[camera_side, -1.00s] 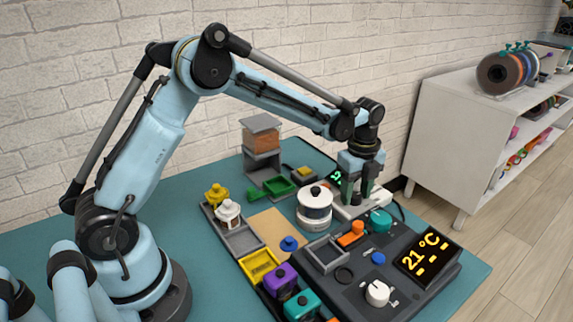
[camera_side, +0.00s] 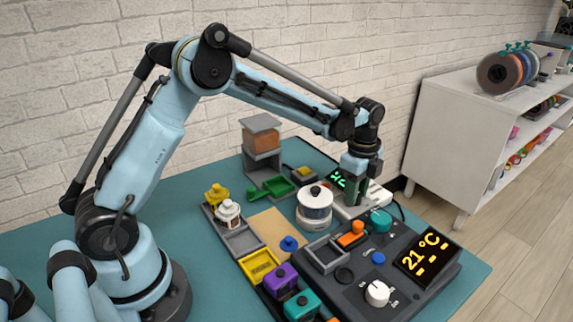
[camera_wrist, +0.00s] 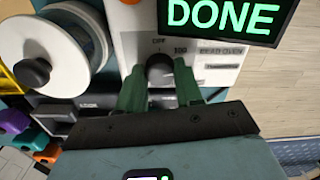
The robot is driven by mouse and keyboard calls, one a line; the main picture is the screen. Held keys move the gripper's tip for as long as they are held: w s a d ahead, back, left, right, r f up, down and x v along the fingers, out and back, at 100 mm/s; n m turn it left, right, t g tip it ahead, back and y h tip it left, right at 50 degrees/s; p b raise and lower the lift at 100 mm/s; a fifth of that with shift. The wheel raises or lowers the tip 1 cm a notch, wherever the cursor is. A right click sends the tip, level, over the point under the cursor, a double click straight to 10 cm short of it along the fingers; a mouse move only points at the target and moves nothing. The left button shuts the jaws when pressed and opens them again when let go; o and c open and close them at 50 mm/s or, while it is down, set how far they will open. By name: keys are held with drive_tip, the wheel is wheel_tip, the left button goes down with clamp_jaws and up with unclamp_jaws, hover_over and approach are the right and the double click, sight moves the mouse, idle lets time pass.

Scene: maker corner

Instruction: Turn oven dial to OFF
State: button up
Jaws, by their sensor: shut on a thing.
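The bead oven is a white box (camera_side: 372,205) at the back right of the bench, and its white face (camera_wrist: 225,62) fills the middle of the wrist view. Its dark dial (camera_wrist: 160,70) sits below printed marks that look like OFF and 100. My gripper (camera_wrist: 160,88) is shut on the dial, with a green finger on either side. The dial's pointer is not clear. The oven display (camera_wrist: 222,16) reads DONE in green. In the side view my gripper (camera_side: 356,202) points down onto the oven and hides the dial.
A white lidded pot (camera_side: 315,205) stands close left of the oven. A dark control panel (camera_side: 352,292) with knobs and a 21 °C display (camera_side: 427,252) lies in front. Trays and coloured blocks fill the left of the mat.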

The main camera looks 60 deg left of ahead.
drive_tip(key=n, duration=0.4)
drive_tip(key=shift+n, duration=0.4)
drive_tip(key=n, duration=0.3)
drive_tip(key=shift+n, duration=0.3)
drive_tip(key=n, duration=0.4)
drive_tip(key=shift+n, duration=1.8)
drive_tip(key=o, duration=1)
drive_tip(key=shift+o, duration=0.2)
